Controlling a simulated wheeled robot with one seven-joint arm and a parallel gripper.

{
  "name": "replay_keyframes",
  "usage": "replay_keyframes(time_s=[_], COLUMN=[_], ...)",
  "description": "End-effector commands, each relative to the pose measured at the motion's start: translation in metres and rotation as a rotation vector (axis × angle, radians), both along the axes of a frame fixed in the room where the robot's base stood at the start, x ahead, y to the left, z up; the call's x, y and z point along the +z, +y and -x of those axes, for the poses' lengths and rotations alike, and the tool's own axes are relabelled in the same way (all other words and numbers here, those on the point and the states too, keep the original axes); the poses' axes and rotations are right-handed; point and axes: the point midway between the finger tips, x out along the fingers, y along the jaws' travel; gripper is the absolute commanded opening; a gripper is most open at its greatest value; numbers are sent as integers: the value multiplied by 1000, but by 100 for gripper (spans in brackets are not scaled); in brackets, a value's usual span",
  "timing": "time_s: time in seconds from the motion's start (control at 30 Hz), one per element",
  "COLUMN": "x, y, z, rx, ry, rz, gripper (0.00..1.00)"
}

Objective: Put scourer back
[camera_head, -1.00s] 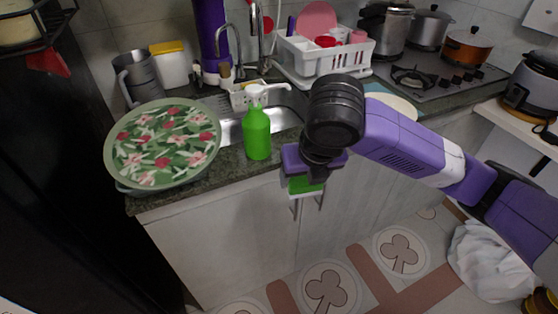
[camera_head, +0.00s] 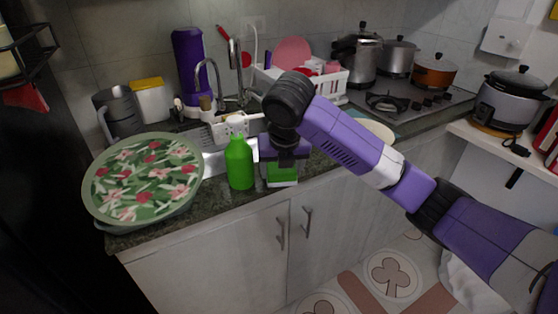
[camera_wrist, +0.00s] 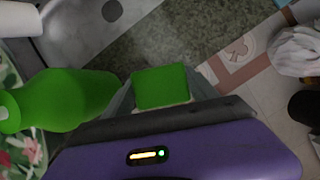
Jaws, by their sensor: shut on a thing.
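The scourer (camera_head: 282,175), green on top with a pale layer below, is held in my gripper (camera_head: 281,166) at the front edge of the counter by the sink. In the wrist view the scourer (camera_wrist: 162,86) sits between the fingers of my gripper (camera_wrist: 160,95), which is shut on it. A green soap bottle (camera_head: 240,163) stands upright just left of the gripper; it also shows in the wrist view (camera_wrist: 70,98). A white caddy (camera_head: 236,126) stands behind the bottle by the faucet, partly hidden.
A floral round tray (camera_head: 143,178) covers the counter's left end. A white dish rack (camera_head: 325,88) stands behind the arm. Pots and the stove (camera_head: 405,103) are at the right. The sink (camera_head: 213,165) is partly hidden behind the bottle and arm.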

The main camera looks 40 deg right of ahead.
Motion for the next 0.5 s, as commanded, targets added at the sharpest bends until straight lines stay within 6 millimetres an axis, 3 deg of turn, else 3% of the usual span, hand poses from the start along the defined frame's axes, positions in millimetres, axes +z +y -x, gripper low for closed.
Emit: replay_keyframes(time_s=[0.5], x=[-4], y=[-31], z=[-38], rx=[0], ry=[1], rz=[-1], gripper=[29])
